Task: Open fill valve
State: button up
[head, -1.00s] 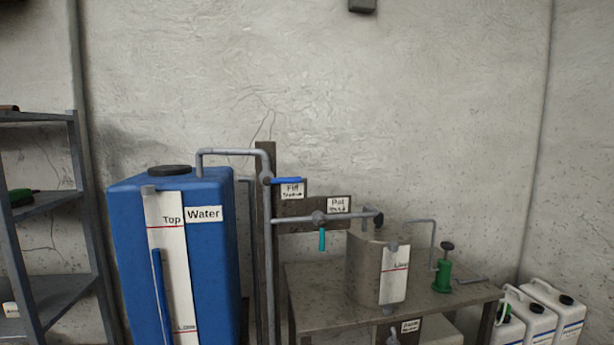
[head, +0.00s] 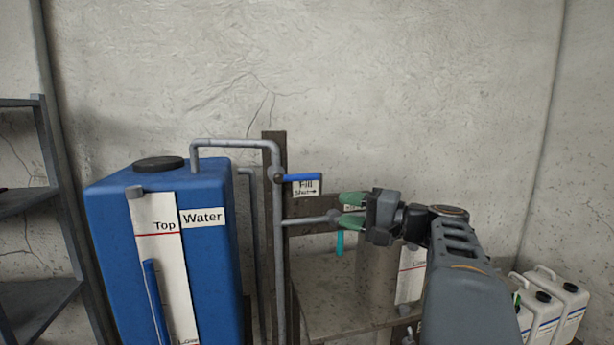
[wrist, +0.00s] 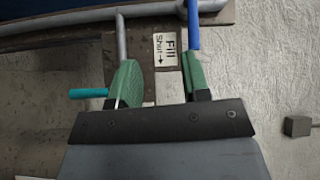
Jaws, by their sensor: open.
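The fill valve's blue lever (head: 302,178) lies level, pointing right from the grey pipe, above a label (head: 306,188) reading "Fill" and "Shut" with an arrow. My gripper (head: 345,211) is open and empty, to the right of and lower than the lever in the head view. In the wrist view the blue lever (wrist: 194,25) runs down from the top, its end by the tip of the right green finger; I cannot tell whether they touch. The label (wrist: 165,49) shows just beyond the gap of my gripper (wrist: 160,75).
A second valve's teal lever (head: 340,243) hangs down below my gripper; in the wrist view the teal lever (wrist: 88,93) is beside the left finger. The blue water tank (head: 110,240) stands left. A metal cylinder (head: 376,262) on a bench is partly hidden by my arm.

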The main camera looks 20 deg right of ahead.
aim_at(313, 179)
notch_tip(313, 179, up, 4)
jog(key=d+t, duration=0.2)
jog(key=p+x, duration=0.1)
jog(key=x, duration=0.3)
jog(key=p+x, duration=0.2)
jog(key=x, duration=0.2)
jog(key=p+x, duration=0.1)
jog(key=x, duration=0.3)
jog(key=shift+w+a+f, duration=0.15)
jog(key=shift+a+f, duration=0.05)
jog(key=shift+f, duration=0.2)
jog(key=shift+c, duration=0.4)
grip_shut()
